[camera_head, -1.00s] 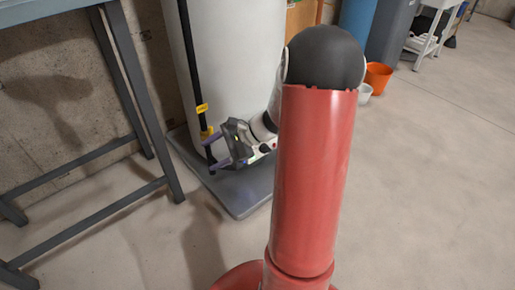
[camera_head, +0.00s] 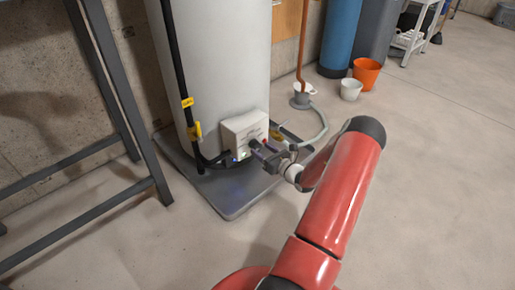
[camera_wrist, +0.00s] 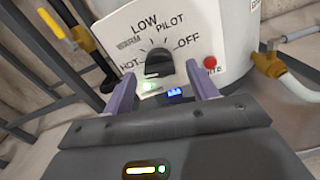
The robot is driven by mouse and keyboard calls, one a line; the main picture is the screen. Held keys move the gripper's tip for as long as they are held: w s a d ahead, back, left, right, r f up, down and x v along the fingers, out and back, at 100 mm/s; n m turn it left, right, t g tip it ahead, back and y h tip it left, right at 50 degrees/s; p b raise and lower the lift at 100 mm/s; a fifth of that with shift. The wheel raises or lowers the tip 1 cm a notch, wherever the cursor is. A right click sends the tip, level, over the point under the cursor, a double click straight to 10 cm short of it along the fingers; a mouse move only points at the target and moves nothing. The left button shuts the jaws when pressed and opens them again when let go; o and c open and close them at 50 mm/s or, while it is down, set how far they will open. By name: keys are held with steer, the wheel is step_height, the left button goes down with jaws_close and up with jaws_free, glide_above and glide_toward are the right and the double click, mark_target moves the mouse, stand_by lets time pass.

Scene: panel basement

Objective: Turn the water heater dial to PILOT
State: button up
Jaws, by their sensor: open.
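The water heater is a tall white tank (camera_head: 222,60) on a grey slab. Its white control box (camera_head: 245,128) sits low on its front. In the wrist view the black dial (camera_wrist: 158,62) is on the box face, ringed by HOT, WARM, LOW, PILOT and OFF; which mark it points to is unclear. A red button (camera_wrist: 210,62) is right of it. My gripper (camera_wrist: 161,70) is open, its two purple fingers on either side of the dial in the picture; contact cannot be told. In the head view my gripper (camera_head: 262,150) is at the box's front, partly hiding it.
A grey-framed table (camera_head: 128,110) stands at left.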

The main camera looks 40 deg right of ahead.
mark_target(259, 147)
steer(key=shift+w+a, duration=0.2)
steer(key=shift+w, duration=1.5)
steer(key=shift+c, duration=0.2)
steer(key=c, duration=0.9)
